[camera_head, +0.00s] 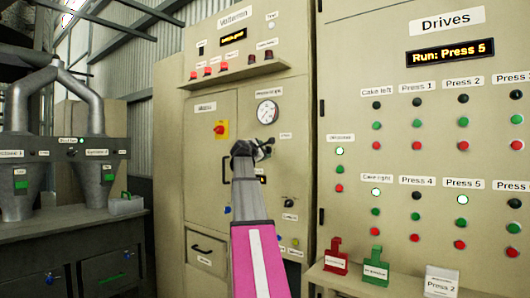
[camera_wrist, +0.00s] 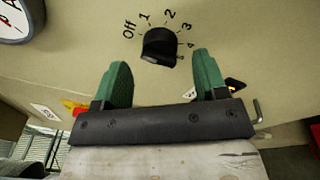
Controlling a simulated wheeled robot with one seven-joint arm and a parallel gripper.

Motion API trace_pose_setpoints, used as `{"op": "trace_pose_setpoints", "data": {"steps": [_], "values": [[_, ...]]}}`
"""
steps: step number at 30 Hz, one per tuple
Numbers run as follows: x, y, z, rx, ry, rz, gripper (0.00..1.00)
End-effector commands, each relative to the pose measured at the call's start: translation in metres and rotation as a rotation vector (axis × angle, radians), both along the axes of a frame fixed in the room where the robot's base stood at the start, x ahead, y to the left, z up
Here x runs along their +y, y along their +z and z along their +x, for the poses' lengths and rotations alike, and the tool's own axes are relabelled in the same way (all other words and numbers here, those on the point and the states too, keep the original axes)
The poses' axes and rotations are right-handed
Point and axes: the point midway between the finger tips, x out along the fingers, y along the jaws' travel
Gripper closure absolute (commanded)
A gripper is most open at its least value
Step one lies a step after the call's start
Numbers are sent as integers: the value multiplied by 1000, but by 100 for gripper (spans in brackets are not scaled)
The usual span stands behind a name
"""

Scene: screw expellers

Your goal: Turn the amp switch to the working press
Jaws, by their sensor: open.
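The amp switch is a black rotary knob (camera_wrist: 160,46) on the beige panel in the wrist view, ringed by the marks Off and 1 to 5. I cannot tell clearly which mark it points to. My gripper (camera_wrist: 161,62) is open, with one green finger to the left and below the knob and the other to the right and below. The fingers seem apart from it. In the head view my gripper (camera_head: 250,152) is in front of the cabinet below the round gauge (camera_head: 267,112) and hides the knob. The Drives display (camera_head: 450,52) reads "Run: Press 5".
The Press 5 lamp (camera_head: 462,198) is lit green-white. A red-handled switch (camera_head: 219,129) is left of my gripper. A shelf with red lamps (camera_head: 232,74) juts out above. Red (camera_head: 336,262) and green (camera_head: 375,270) tag holders and a "Press 2" sign (camera_head: 441,284) stand at lower right.

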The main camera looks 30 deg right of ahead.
Motion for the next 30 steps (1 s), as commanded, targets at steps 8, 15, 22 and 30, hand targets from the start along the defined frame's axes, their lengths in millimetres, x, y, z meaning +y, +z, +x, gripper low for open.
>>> {"op": "trace_pose_setpoints", "data": {"steps": [8,15,22,30], "values": [[-22,0,13,-1,1,1,34],[-22,0,13,-1,1,1,41],[-22,0,13,0,0,2,82],[-22,-1,13,-32,0,14,82]]}}
